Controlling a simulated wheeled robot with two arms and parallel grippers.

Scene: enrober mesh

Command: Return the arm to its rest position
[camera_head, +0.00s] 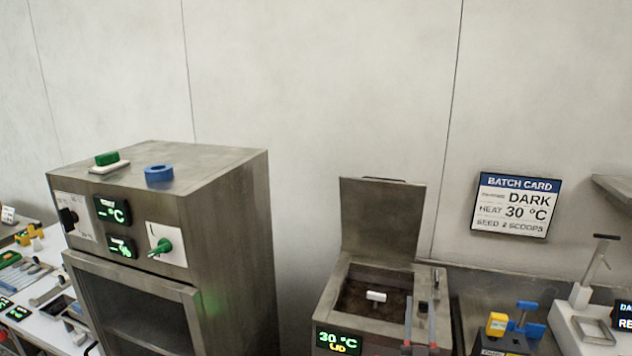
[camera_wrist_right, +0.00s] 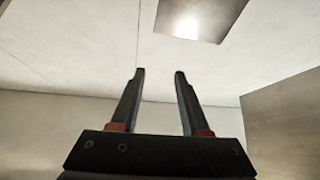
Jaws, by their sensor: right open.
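My right gripper (camera_head: 420,303) shows at the bottom of the head view, its two fingers upright and apart, in front of the right side of a steel tank (camera_head: 328,300) with its lid (camera_head: 380,220) raised. In the right wrist view my right gripper (camera_wrist_right: 160,75) is open, with nothing between its fingers. They point up towards pale panels. My left gripper is in neither view.
A large steel cabinet (camera_head: 235,230) stands left of the tank, with a green button (camera_head: 107,158) and blue ring (camera_head: 159,173) on top. A batch card (camera_head: 515,205) hangs on the wall. Yellow and blue items (camera_head: 497,323) stand right. The wall above is clear.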

